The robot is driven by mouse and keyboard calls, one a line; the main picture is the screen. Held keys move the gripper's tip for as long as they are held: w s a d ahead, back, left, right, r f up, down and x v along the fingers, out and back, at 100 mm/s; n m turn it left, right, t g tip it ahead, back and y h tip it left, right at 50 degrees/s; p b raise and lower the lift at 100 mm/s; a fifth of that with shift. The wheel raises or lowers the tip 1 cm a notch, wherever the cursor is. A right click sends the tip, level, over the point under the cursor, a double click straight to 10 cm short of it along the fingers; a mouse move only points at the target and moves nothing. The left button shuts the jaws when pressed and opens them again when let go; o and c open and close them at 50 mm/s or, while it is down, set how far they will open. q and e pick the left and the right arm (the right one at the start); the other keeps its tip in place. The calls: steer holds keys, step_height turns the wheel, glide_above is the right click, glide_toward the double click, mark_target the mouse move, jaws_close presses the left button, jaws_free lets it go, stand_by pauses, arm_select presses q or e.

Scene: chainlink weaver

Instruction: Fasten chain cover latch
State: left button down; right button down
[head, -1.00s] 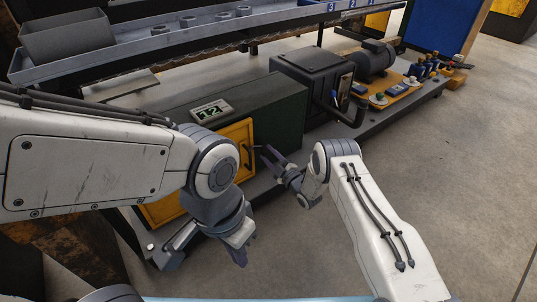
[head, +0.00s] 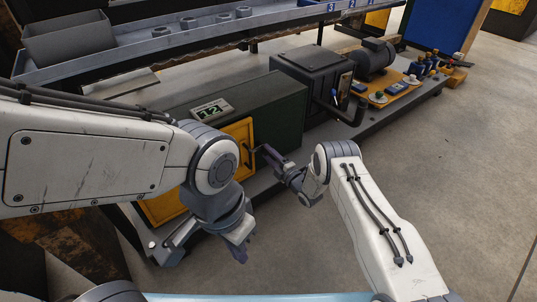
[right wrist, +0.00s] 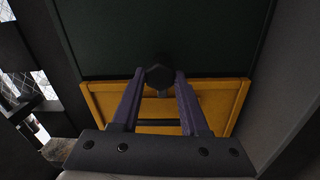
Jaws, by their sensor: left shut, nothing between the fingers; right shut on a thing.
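The yellow chain cover (head: 234,133) is a panel on the front of the dark green housing, partly hidden by my left arm. It also shows in the right wrist view (right wrist: 98,99) below the green housing. A dark latch knob (right wrist: 160,76) sits at the cover's top edge in the right wrist view. My right gripper (head: 264,150) is at the cover's right side, its fingers shut on the latch; the wrist view shows the knob between the fingertips (right wrist: 159,80). My left gripper (head: 242,252) is shut and empty, pointing down in front of the bench.
The green housing (head: 265,105) carries a small display (head: 212,111). A dark box (head: 312,70), a motor (head: 372,60) and small parts stand farther along the bench. Open floor (head: 460,170) lies at the right.

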steer(key=shift+d+f, duration=0.1)
steer(key=shift+c, duration=2.1)
jaws_free()
steer(key=shift+s, duration=0.1)
steer(key=shift+s+d+p, duration=0.2)
steer(key=shift+s+p, duration=0.05)
steer(key=shift+p, duration=0.1)
steer(key=p+v, duration=0.4)
steer(key=v, duration=0.5)
steer(key=shift+s+d, duration=0.2)
steer(key=shift+s, duration=0.2)
